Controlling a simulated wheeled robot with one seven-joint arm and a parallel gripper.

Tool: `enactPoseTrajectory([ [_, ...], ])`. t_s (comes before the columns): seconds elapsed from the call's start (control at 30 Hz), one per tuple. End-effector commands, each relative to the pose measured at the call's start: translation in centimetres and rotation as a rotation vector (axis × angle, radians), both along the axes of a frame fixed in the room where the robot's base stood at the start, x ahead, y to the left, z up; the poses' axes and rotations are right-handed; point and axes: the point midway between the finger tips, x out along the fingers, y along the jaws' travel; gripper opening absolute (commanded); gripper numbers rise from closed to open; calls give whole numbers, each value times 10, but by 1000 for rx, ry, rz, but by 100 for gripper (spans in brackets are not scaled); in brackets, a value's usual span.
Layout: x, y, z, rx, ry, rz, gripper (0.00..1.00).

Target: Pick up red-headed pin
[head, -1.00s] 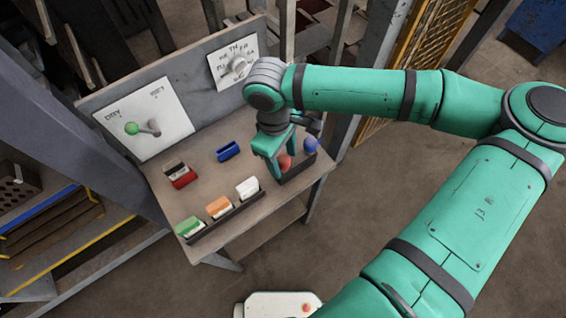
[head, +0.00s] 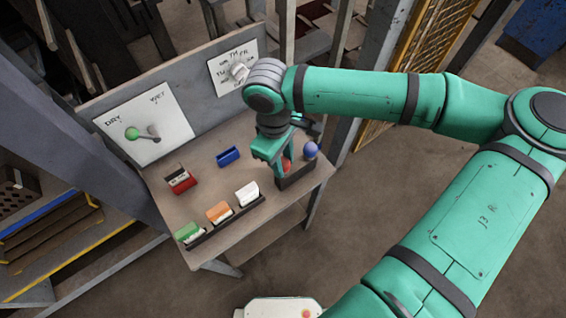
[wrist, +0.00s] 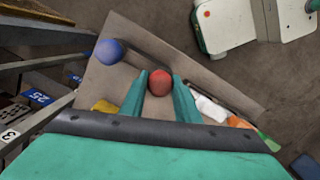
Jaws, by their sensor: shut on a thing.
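The red-headed pin (wrist: 159,83) shows as a round red head between my two fingers in the wrist view. In the head view its red head (head: 287,166) is partly hidden behind my gripper (head: 276,165). My gripper, also in the wrist view (wrist: 160,84), is shut on the red head, with one finger on each side. The pin is at the dark holder (head: 296,177) at the right end of the table. Its lower part is hidden, so I cannot tell whether it is still in the holder. A blue-headed pin (head: 310,150) stands beside it.
A dark rack with green (head: 188,231), orange (head: 219,211) and white (head: 247,193) blocks lies along the table's front edge. A red block (head: 182,184) and a blue block (head: 228,156) sit farther back. A panel with a green-knobbed lever (head: 132,134) stands behind.

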Motion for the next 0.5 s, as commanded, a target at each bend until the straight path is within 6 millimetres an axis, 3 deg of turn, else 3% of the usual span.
enactPoseTrajectory([
  [0.5, 0, 0, 67, 0, 0, 1, 4],
])
